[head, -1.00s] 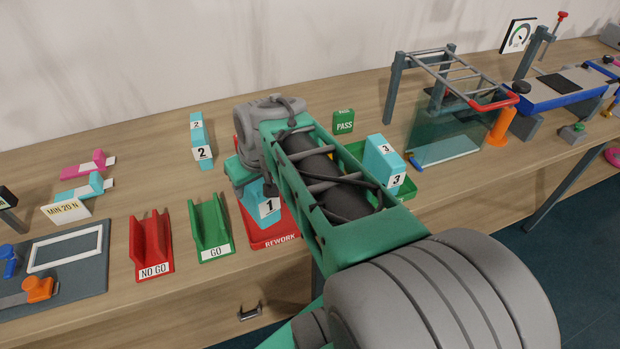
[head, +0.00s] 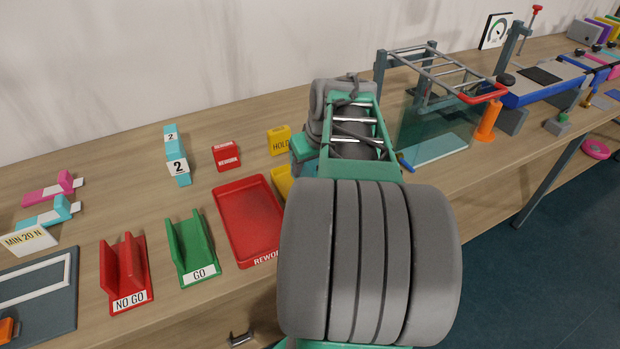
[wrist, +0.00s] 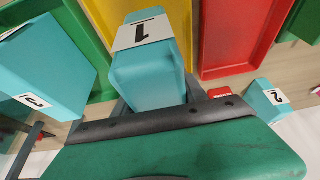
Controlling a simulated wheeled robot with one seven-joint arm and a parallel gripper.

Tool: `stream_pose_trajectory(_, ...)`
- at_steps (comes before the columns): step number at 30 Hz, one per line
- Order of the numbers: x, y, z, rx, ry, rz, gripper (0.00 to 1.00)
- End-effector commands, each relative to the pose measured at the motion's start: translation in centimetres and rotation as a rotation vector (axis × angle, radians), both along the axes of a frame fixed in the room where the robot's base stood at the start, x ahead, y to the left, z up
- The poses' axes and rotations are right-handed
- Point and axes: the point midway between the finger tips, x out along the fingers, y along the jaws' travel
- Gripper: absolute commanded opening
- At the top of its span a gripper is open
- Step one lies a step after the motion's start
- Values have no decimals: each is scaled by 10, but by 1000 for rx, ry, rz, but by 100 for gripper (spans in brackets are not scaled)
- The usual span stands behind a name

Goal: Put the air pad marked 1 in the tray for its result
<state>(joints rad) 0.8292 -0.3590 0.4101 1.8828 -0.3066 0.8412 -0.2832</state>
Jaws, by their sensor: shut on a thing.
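The light-blue air pad marked 1 (wrist: 150,65) is in my gripper (wrist: 158,105), which is shut on it. In the head view my arm hides the pad, the green tray and most of the yellow tray (head: 281,182). The red REWORK tray (head: 247,212) is empty; it also shows in the wrist view (wrist: 268,25).
The pad marked 2 (head: 177,165) stands behind the trays. Another light-blue pad (wrist: 45,65) stands left of the held one in the wrist view. REWORK (head: 227,156) and HOLD (head: 280,140) signs stand behind. GO (head: 192,248) and NO GO (head: 124,275) holders are left; a clear panel frame (head: 440,75) is right.

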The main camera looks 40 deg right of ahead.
Motion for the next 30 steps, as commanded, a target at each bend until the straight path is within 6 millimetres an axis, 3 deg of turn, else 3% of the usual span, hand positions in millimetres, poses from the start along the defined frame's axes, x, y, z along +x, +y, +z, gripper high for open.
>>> stream_pose_trajectory(6,0,-8,-40,1,1,-4,3)
stream_pose_trajectory(17,-1,-9,-42,0,0,-7,3)
stream_pose_trajectory(18,-1,-9,-43,1,1,-6,51)
stream_pose_trajectory(26,-1,-8,-41,1,1,-6,72)
stream_pose_trajectory(30,-1,-8,-41,1,1,-6,72)
